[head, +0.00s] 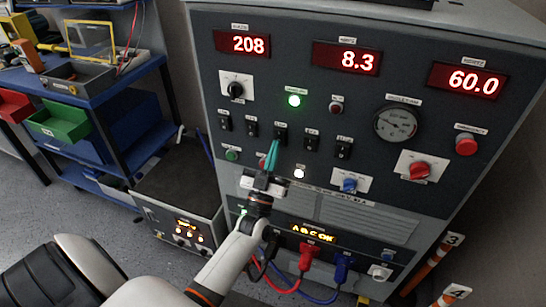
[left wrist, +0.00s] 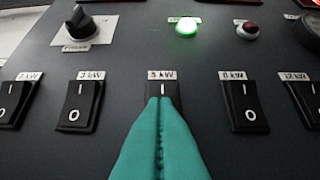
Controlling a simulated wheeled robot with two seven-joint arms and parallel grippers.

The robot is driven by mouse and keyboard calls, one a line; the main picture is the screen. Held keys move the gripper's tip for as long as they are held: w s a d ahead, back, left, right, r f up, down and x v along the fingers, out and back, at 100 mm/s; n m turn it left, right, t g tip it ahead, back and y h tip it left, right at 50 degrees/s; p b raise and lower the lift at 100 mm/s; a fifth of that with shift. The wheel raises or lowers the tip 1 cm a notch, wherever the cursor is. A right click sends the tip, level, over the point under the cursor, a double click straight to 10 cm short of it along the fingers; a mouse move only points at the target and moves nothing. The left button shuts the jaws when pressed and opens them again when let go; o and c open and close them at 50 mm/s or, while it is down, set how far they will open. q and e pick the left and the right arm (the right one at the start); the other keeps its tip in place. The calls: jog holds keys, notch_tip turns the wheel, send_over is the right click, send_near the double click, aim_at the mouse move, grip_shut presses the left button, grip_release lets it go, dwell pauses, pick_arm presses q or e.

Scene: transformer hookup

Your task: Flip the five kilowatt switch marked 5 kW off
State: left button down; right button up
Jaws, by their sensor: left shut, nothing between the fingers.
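The 5 kW switch (left wrist: 162,88) is a black rocker in the middle of the row in the left wrist view. Its upper end with the I mark shows; its lower half is hidden behind my fingers. In the head view it is the middle rocker (head: 281,130) on the dark panel. My left gripper (head: 272,150) has teal fingers pressed together, with nothing between them. In the left wrist view the fingertips (left wrist: 161,99) lie over the switch's lower part; whether they touch it I cannot tell. My right gripper is not in view.
Neighbouring rockers stand close on both sides, the 3 kW one (left wrist: 80,103) to the left and another (left wrist: 244,105) to the right. A green lamp (head: 294,101) glows above. Red and blue cable plugs (head: 307,257) stick out below. A blue shelf cart (head: 112,130) stands left.

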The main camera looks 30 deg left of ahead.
pick_arm(q)
jog(key=shift+w+f+p, duration=0.1)
jog(key=shift+p, duration=0.35)
jog(key=b+v, duration=0.1)
jog(key=v, duration=0.6)
jog(key=shift+s+f, duration=0.2)
jog(key=shift+s, duration=0.05)
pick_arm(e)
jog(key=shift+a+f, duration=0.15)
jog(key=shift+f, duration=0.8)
